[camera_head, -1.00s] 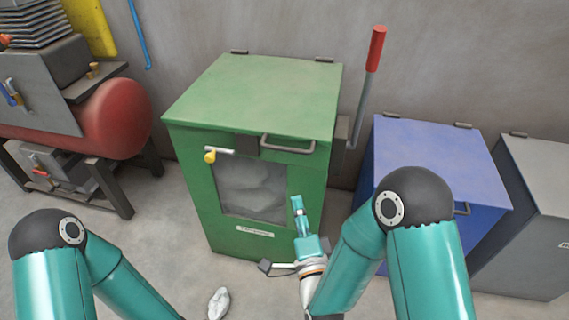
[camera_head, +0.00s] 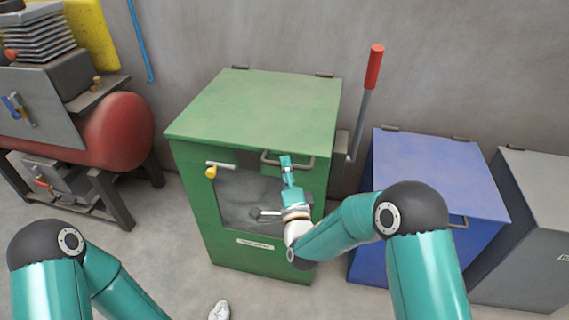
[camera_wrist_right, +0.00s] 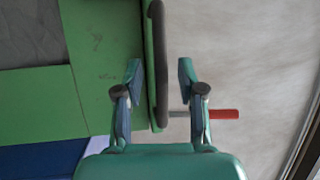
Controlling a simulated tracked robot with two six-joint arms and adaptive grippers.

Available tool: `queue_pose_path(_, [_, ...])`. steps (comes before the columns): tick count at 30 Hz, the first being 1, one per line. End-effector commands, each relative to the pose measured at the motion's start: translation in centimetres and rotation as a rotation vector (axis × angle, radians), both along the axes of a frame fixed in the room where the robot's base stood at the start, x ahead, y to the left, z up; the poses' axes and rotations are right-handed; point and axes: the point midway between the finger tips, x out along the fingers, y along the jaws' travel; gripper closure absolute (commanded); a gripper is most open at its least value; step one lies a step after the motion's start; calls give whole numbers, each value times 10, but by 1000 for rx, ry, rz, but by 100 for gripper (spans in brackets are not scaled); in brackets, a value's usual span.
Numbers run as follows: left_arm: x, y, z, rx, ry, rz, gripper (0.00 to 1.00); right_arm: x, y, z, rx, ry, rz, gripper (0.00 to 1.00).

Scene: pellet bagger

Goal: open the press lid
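The green press (camera_head: 200,205) stands against the wall, with its flat lid (camera_head: 262,110) shut on top. A grey bar handle (camera_head: 268,161) sits at the lid's front edge. A yellow-knobbed latch (camera_head: 211,172) is on the front, left of the handle. My right gripper (camera_head: 287,168) is in front of the press, at the handle's level. In the right wrist view, my right gripper (camera_wrist_right: 160,76) is open, with the dark handle (camera_wrist_right: 158,50) lined up between its fingers; I cannot tell whether they touch it. My left gripper is out of view.
A red-tipped lever (camera_head: 374,68) rises at the press's right side. A blue bin (camera_head: 420,185) and a grey bin (camera_head: 540,190) stand to the right. A red tank (camera_head: 122,130) is at the left. A pale lump (camera_head: 219,310) lies on the floor in front.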

Motion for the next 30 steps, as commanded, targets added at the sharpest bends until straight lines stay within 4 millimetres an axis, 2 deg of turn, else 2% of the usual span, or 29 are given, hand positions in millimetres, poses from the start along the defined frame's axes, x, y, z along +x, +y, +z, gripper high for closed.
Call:
queue_pose_path(6, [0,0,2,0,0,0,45,14,1,2,0,2,0,61])
queue_pose_path(14, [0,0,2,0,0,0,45,15,1,2,0,2,-1,61])
queue_pose_path(17, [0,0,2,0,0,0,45,15,0,2,0,2,-1,74])
queue_pose_path(21, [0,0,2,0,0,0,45,15,0,2,0,2,-1,97])
queue_pose_path(22, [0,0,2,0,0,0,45,15,0,2,0,2,-1,100])
queue_pose_path(30, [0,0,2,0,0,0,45,15,0,1,0,4,-1,100])
